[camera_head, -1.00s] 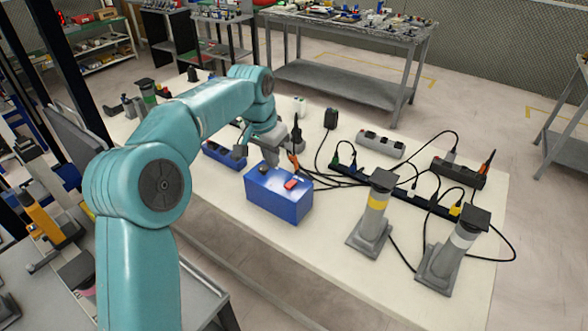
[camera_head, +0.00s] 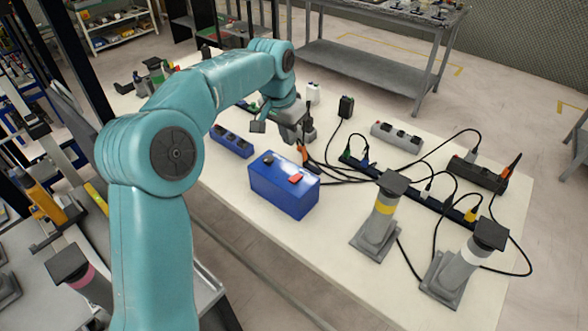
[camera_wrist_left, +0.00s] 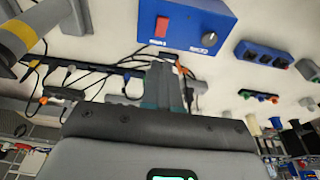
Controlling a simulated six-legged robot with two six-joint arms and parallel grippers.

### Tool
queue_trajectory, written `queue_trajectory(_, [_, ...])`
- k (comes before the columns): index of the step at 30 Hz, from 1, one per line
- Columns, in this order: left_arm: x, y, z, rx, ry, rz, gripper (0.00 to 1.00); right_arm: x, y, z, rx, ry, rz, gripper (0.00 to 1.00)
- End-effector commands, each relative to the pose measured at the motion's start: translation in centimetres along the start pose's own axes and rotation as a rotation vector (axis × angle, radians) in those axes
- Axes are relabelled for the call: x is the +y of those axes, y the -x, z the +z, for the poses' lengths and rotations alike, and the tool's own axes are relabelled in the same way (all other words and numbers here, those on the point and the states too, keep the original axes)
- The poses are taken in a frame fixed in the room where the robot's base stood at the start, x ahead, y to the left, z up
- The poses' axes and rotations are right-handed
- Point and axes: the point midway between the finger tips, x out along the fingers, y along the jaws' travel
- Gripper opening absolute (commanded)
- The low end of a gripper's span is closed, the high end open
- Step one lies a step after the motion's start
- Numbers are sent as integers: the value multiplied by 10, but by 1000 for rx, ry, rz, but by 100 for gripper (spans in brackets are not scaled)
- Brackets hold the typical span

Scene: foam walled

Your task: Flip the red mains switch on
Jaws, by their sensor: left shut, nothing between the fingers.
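A blue box (camera_head: 284,192) stands on the white table in the head view. On its top are a red rocker switch (camera_head: 296,178) and a black knob (camera_head: 268,159). In the left wrist view the box (camera_wrist_left: 190,12) is at the top, with the red switch (camera_wrist_left: 161,27) left of the knob (camera_wrist_left: 209,39). Whether the switch is on or off cannot be told. My left gripper (camera_head: 303,138) is shut and empty, beyond the box's far side and apart from the switch. Its fingers also show in the left wrist view (camera_wrist_left: 163,82), below the box. My right gripper is not in view.
A blue socket block (camera_head: 231,142) stands left of the box. Black cables (camera_head: 345,180) run right to a power strip (camera_head: 425,194). Two grey posts, one yellow-banded (camera_head: 385,210) and one white-banded (camera_head: 468,255), stand to the right. The table front is clear.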

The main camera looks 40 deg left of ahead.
Motion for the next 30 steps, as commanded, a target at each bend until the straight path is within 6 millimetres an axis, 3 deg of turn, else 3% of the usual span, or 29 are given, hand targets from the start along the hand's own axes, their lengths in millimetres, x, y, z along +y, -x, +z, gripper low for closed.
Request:
queue_trajectory(18, [0, -115, 4, -4, 0, 2, 0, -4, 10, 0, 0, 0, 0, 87])
queue_trajectory(24, [0, -132, 10, -2, 0, 1, 0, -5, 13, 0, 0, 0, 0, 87])
queue_trajectory(30, [0, -135, 12, -2, -1, 1, 0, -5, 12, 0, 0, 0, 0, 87])
